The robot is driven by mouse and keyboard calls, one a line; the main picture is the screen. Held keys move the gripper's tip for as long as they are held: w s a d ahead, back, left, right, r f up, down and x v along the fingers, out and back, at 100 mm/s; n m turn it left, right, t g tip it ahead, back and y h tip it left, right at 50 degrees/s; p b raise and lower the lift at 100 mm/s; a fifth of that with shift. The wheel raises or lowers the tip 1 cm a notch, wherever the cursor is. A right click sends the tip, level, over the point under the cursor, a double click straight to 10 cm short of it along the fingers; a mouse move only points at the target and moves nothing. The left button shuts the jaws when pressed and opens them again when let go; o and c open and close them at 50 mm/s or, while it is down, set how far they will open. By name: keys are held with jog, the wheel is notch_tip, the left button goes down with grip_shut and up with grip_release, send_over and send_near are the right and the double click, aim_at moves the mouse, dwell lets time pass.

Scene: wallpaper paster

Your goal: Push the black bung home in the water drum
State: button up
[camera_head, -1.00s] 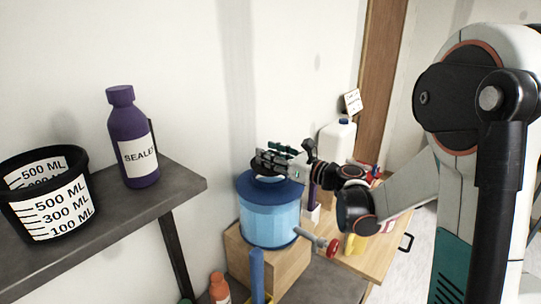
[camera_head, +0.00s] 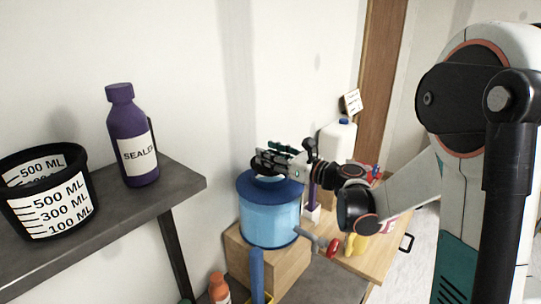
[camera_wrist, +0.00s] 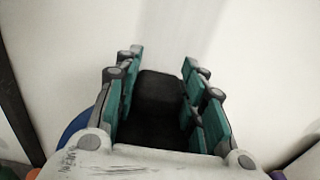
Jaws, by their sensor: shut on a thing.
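The water drum (camera_head: 269,222) is a light blue cylinder with a darker blue lid, standing on a wooden block. My gripper (camera_head: 268,163) is over the drum's lid, reaching in from the right. In the wrist view its teal-padded fingers (camera_wrist: 160,95) are shut on the black bung (camera_wrist: 158,92), which sits between them. Part of the blue lid (camera_wrist: 76,128) shows at the left behind the fingers. The bung's lower end and the drum's opening are hidden, so I cannot tell how far in it sits.
A grey shelf (camera_head: 178,184) at left holds a purple sealer bottle (camera_head: 128,137) and a black measuring bucket (camera_head: 45,196). A white jug (camera_head: 338,147) stands behind. The wall is close behind the drum.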

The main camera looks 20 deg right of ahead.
jog(key=shift+f+b, duration=1.45)
jog(key=shift+f, duration=0.1)
jog(key=o, duration=1.2)
jog(key=shift+d, duration=0.1)
jog(key=v, duration=1.2)
